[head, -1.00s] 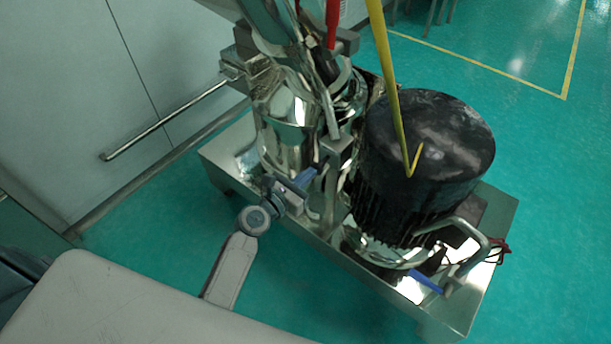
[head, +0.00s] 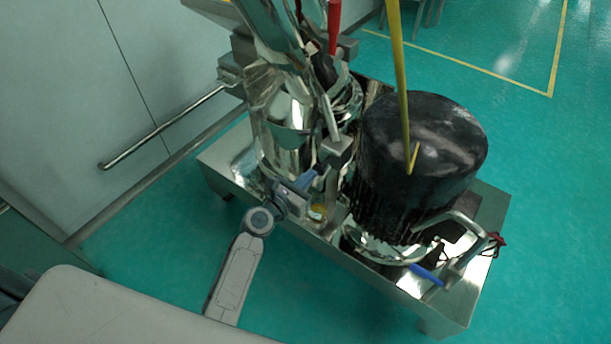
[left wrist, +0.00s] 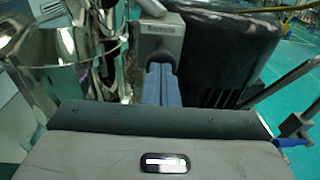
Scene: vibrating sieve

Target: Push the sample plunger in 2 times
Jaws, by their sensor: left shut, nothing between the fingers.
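The metal machine (head: 285,140) stands on a steel base. A grey block (head: 338,150) on its front side looks like the sample plunger part, but I cannot tell for sure. My left gripper (head: 312,178) comes in from the lower left and is shut, with its blue fingertips at or very near this block. In the left wrist view the shut blue fingers (left wrist: 161,85) point straight at the grey block (left wrist: 160,40). I cannot tell whether they touch it. The fingertips hide part of the block's face. My right gripper is not in view.
A large black ribbed cylinder (head: 425,150) stands right of the block, with a curved metal handle (head: 455,225). A small amber item (head: 318,211) sits below my gripper. A wall rail (head: 160,130) is at left. Green floor is free at lower middle.

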